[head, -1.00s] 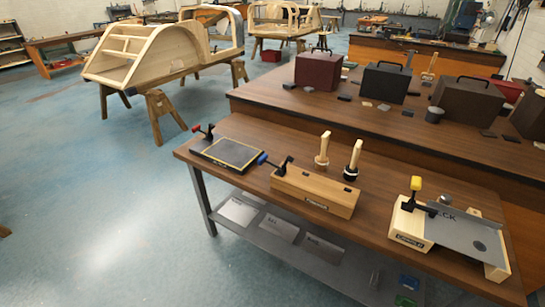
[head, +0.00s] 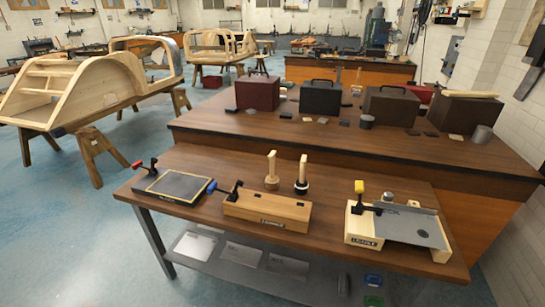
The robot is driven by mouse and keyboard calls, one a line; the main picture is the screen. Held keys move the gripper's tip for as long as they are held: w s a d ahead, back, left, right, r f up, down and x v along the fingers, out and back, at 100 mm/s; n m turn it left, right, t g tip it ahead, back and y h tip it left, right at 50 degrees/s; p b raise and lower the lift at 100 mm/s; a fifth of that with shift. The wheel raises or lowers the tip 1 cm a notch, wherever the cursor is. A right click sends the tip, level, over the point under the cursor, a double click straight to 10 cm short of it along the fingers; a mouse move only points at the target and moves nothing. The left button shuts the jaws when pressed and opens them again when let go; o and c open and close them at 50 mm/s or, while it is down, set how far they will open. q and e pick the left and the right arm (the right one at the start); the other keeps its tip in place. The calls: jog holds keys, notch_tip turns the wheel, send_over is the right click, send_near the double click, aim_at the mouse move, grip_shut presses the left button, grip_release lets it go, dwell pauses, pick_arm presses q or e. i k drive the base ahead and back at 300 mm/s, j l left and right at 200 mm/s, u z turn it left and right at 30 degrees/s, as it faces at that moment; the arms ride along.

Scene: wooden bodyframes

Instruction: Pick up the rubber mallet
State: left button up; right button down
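A mallet with a black head (head: 301,187) stands head down on the front wooden bench (head: 205,212), its pale handle pointing up; the dark head looks like rubber. A second mallet with a tan head (head: 271,183) stands the same way just to its left. Both are behind a wooden box (head: 267,210) and stand apart from each other. Neither of my grippers is in the head view.
A dark framed plate (head: 175,186) with a red-handled clamp (head: 146,168) lies left on the bench. A blue-handled clamp (head: 228,189) is by the box. A metal-plate fixture (head: 410,226) stands right. Lidded boxes (head: 320,97) stand on the bench behind.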

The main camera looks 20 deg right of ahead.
aim_at(301, 185)
jog(key=z, duration=1.7)
jog(key=i+j, duration=0.1)
jog(key=j, duration=0.3)
jog(key=i+j, duration=0.15)
jog(key=j, duration=0.25)
jog(key=i+j+u, duration=0.1)
jog(key=j, duration=0.3)
